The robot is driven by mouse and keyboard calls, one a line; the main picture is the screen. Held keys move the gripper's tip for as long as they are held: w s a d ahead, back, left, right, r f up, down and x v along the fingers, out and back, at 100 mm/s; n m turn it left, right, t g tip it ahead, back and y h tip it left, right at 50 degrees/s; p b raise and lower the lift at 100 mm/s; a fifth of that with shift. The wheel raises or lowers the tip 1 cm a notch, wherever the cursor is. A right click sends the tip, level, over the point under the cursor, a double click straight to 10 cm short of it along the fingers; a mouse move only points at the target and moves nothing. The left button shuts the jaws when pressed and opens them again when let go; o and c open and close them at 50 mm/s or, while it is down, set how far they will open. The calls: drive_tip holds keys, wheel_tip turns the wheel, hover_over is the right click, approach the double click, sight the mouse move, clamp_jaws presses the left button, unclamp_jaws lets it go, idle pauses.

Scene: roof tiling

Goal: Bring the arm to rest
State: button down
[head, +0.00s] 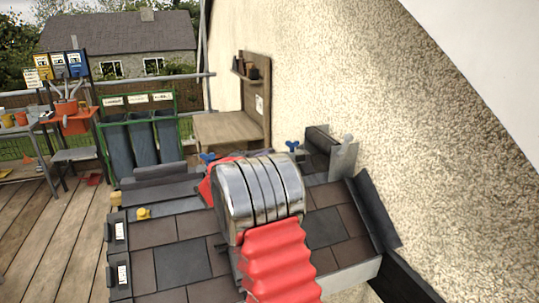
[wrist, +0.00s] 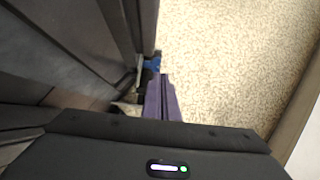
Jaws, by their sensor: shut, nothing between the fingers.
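My arm (head: 265,200), with a red ribbed sleeve and shiny metal rings, reaches over the tiled roof (head: 180,262) in the head view. It hides most of my gripper there. In the wrist view my gripper (wrist: 163,80) shows as two narrow purple fingers lying together beyond a dark housing with a small green light. The fingers are shut, with nothing seen between them. Dark surfaces fill the left of that view, and the pale rough wall is on the right.
The roughcast wall (head: 400,130) rises close on the right. A grey block-like piece (head: 330,155) and blue-handled clamps (head: 292,146) stand at the roof's far edge. A yellow object (head: 144,213) lies at the left. Beyond are a green rack (head: 112,143), a wooden bench (head: 230,130) and plank decking (head: 50,240).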

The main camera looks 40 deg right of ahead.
drive_tip(key=shift+s+a, duration=0.2)
drive_tip(key=shift+a, duration=0.35)
drive_tip(key=shift+w, duration=0.1)
drive_tip(key=w+a+r+n+t+y, duration=0.2)
drive_tip(key=a+r+n+t+y, duration=0.55)
drive_tip(key=a+n, duration=0.4)
drive_tip(key=s+a+r+n+y, duration=0.1)
drive_tip(key=s+a+n+y, duration=0.25)
drive_tip(key=a, duration=0.35)
drive_tip(key=s+a+r+n+y, duration=0.1)
drive_tip(key=s+a+n+y, duration=0.25)
drive_tip(key=a, duration=0.45)
drive_tip(key=s+a+f+n+g+y, duration=0.2)
drive_tip(key=s+a+n, duration=0.2)
drive_tip(key=s, duration=0.4)
drive_tip(key=s+a+f+n+g+y, duration=0.1)
drive_tip(key=s+a+f+n+g, duration=0.2)
drive_tip(key=s, duration=0.4)
drive_tip(key=s+f+n+g, duration=0.2)
drive_tip(key=s+f+n, duration=0.1)
drive_tip(key=s, duration=0.7)
drive_tip(key=s+f+n+g, duration=0.1)
drive_tip(key=s+f+n, duration=0.2)
drive_tip(key=s, duration=0.7)
wheel_tip(320, 180, down, 3)
drive_tip(key=shift+r+g+h, duration=0.2)
drive_tip(key=shift+g+h, duration=0.15)
drive_tip(key=shift+h, duration=0.1)
